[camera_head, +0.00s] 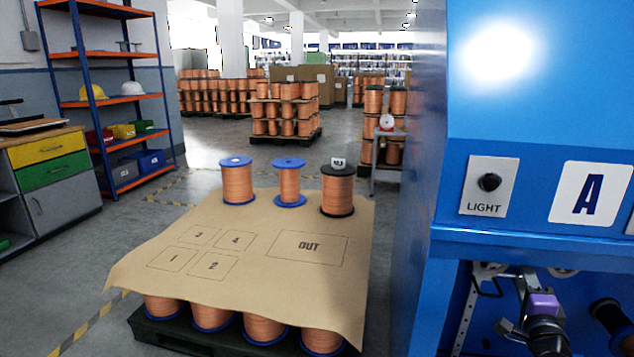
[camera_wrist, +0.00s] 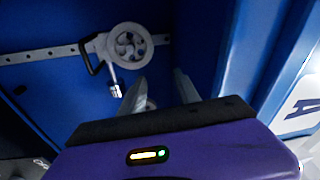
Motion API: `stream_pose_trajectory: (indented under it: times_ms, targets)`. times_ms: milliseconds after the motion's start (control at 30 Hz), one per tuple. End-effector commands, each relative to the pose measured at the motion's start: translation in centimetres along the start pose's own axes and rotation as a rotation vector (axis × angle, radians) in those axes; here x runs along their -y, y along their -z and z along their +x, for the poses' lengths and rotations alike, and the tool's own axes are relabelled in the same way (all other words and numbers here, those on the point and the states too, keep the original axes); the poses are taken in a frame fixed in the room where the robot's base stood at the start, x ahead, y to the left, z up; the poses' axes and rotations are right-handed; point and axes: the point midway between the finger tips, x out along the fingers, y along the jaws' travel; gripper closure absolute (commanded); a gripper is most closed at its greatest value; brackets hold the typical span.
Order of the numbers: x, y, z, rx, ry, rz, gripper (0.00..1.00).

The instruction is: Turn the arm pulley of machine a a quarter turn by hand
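Machine a is the blue cabinet with the letter A plate (camera_head: 590,192) at the right of the head view. In the wrist view, a grey spoked pulley (camera_wrist: 130,45) sits on a perforated rail, with a dark bent arm beside it. A small part of a pulley (camera_head: 489,269) shows under the cabinet's edge in the head view. My gripper (camera_wrist: 160,76) has its two fingers apart, with nothing seen held between them. The fingers are below and right of the pulley in the picture, apart from it. In the head view, my purple wrist (camera_head: 543,304) is inside the machine's opening.
The perforated rail (camera_wrist: 40,54) crosses the blue back wall. A blue side panel (camera_wrist: 240,50) stands close on the right. A dark spool (camera_head: 610,315) is at the opening's right. A brown sheet (camera_head: 270,215) with copper spools lies left of the machine.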

Motion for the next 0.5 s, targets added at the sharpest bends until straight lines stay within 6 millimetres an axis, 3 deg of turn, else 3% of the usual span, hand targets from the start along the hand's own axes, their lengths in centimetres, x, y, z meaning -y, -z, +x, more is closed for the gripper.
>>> stream_pose_trajectory:
  times_ms: [267, 500]
  targets:
    - [-1.8, -0.7, -8.4, -0.031, 0.020, -0.421, 0.61]
    - [-3.0, -3.0, -18.2, 0.000, 0.045, -0.773, 0.61]
